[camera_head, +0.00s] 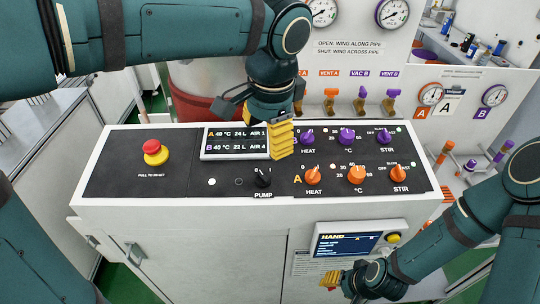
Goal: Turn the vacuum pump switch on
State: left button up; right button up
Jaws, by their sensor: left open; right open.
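The pump switch is a small black knob (263,177) above the label PUMP on the black control panel (115,170). A white lamp (212,182) sits to its left. My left gripper (283,140) hangs over the panel with its yellow fingers just above and to the right of the knob. It is open and covers the right end of the display. I cannot tell how high it is above the panel. My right gripper (332,279) is open and empty in front of the cabinet, low on the right, below the HAND screen (345,245).
A red mushroom button (153,149) stands at the panel's left. Orange knobs (313,175) line the front right and purple knobs (346,136) the row behind. Pipes with orange and purple valve handles (330,94) rise behind the panel. Gauges (392,12) hang on the back board.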

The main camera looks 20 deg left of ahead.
aim_at(262, 176)
pick_arm(q)
jog(key=f+b, duration=0.1)
jog(key=f, duration=0.3)
jog(key=a+f+b, duration=0.1)
jog(key=f, duration=0.4)
jog(key=w+f+b, duration=0.1)
jog(key=f, duration=0.3)
jog(key=shift+w+a+f, duration=0.1)
jog(key=shift+a+f, duration=0.1)
jog(key=shift+f, duration=0.05)
grip_shut()
